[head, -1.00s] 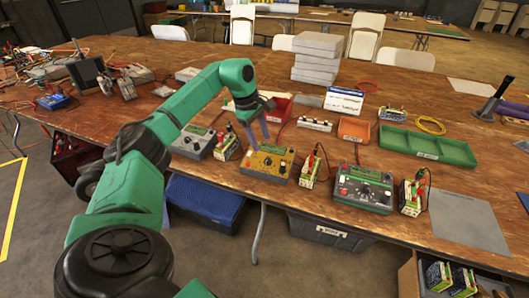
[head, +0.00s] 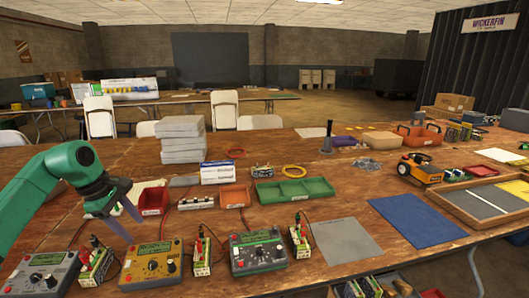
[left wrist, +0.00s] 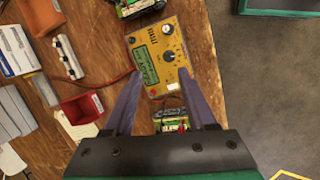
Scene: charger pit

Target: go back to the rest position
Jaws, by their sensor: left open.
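My left gripper (head: 129,216) is at the left of the head view, above the wooden table (head: 270,212), with the green arm behind it. Its two purple-grey fingers are apart with nothing between them. In the left wrist view the open fingers (left wrist: 152,92) point toward a yellow charger (left wrist: 160,54) on the table below. The same yellow charger (head: 151,265) stands near the table's front edge in the head view, below and right of the fingertips. My right gripper is not in either view.
Behind are a red bin (head: 153,200), a green tray (head: 294,190) and stacked grey blocks (head: 181,140). A grey mat (head: 344,242) is bare.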

